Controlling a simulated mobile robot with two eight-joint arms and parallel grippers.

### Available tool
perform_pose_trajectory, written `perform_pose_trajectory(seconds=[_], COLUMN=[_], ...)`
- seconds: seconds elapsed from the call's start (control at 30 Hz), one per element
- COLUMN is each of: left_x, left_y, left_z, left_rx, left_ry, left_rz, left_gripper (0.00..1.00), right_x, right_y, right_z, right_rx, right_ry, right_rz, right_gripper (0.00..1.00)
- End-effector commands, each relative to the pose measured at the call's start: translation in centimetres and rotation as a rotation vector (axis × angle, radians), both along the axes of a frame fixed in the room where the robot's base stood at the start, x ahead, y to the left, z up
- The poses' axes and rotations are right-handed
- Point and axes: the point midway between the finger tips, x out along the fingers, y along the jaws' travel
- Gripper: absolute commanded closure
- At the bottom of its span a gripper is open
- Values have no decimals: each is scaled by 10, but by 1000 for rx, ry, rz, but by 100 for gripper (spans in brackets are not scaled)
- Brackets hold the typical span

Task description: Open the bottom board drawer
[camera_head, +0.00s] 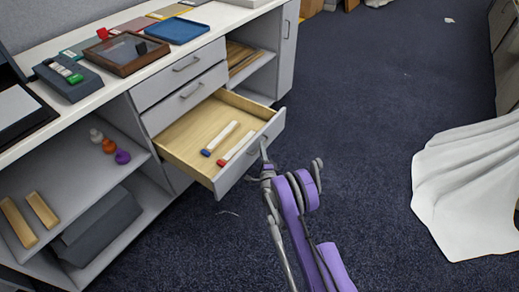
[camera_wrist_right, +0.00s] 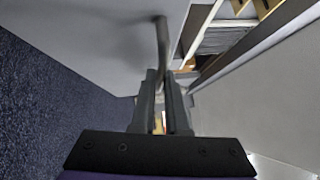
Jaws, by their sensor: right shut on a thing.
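The bottom board drawer (camera_head: 188,144) is pulled well out of the grey cabinet, below two closed drawer fronts. Its wooden inside shows two white markers, one with a blue end (camera_head: 220,138) and one with a red end (camera_head: 238,148). My right gripper (camera_head: 266,168) is at the front of this drawer, shut on its handle (camera_head: 263,148). In the right wrist view, the fingers (camera_wrist_right: 162,95) close on the bar handle (camera_wrist_right: 162,40), which stands out from the grey drawer front. My left gripper is not in view.
The white counter (camera_head: 120,85) above holds trays, a wooden frame (camera_head: 127,53) and small boxes. An open shelf (camera_head: 70,190) with several small items is left of the drawer. Dark carpet (camera_head: 370,100) lies free to the right, up to a white cloth (camera_head: 470,190).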

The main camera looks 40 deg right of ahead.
Motion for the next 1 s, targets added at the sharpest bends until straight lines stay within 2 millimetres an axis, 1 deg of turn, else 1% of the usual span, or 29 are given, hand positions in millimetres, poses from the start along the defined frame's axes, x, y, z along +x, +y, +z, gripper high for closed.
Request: perform_pose_trajectory(seconds=[0.43, 0.47, 0.5, 0.6, 1.0], left_x=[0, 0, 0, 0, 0], left_y=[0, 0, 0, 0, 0], left_z=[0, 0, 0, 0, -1], left_rx=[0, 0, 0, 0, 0], left_ry=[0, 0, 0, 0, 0], left_rz=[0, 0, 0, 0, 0], left_gripper=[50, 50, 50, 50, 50], right_x=[-1, -1, -1, -1, -1], right_y=[-1, -1, -1, -1, 0], right_z=[0, 0, 0, 0, 0], right_rx=[0, 0, 0, 0, 0], right_ry=[-1, -1, -1, -1, -1], right_rz=[0, 0, 0, 0, 0], right_gripper=[100, 82, 75, 58, 58])
